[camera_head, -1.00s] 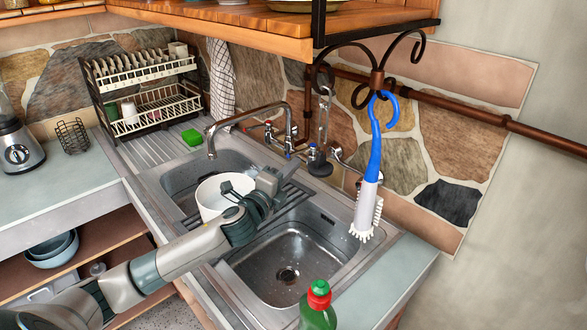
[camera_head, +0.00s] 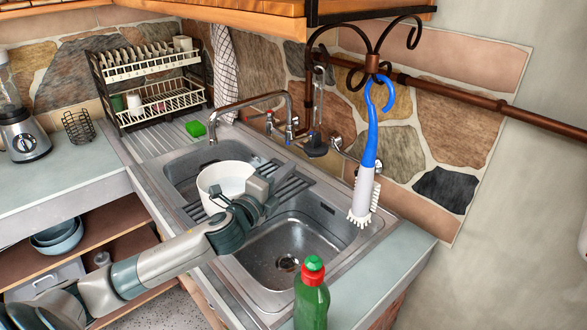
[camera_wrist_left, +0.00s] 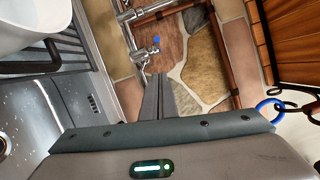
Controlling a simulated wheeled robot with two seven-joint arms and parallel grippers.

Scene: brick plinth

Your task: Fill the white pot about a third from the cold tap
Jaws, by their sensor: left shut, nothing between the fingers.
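The white pot (camera_head: 212,190) stands upright at the left basin, under the tap spout (camera_head: 213,138); its inside looks pale, and I cannot tell whether it holds water. I see no stream from the spout. The blue-marked cold tap (camera_head: 290,136) is at the right of the mixer, with the red-marked one (camera_head: 269,113) to its left. My left gripper (camera_head: 277,176) is shut and empty, just right of the pot and in front of the taps. In the left wrist view its fingers (camera_wrist_left: 158,98) point towards the blue mark (camera_wrist_left: 155,40), apart from it. My right gripper is not in view.
A blue-handled brush (camera_head: 365,160) hangs from the iron hook at the right. A green bottle (camera_head: 312,298) with a red cap stands at the front. The right basin (camera_head: 285,240) is empty. A dish rack (camera_head: 150,80) and green sponge (camera_head: 195,128) are at the back left.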

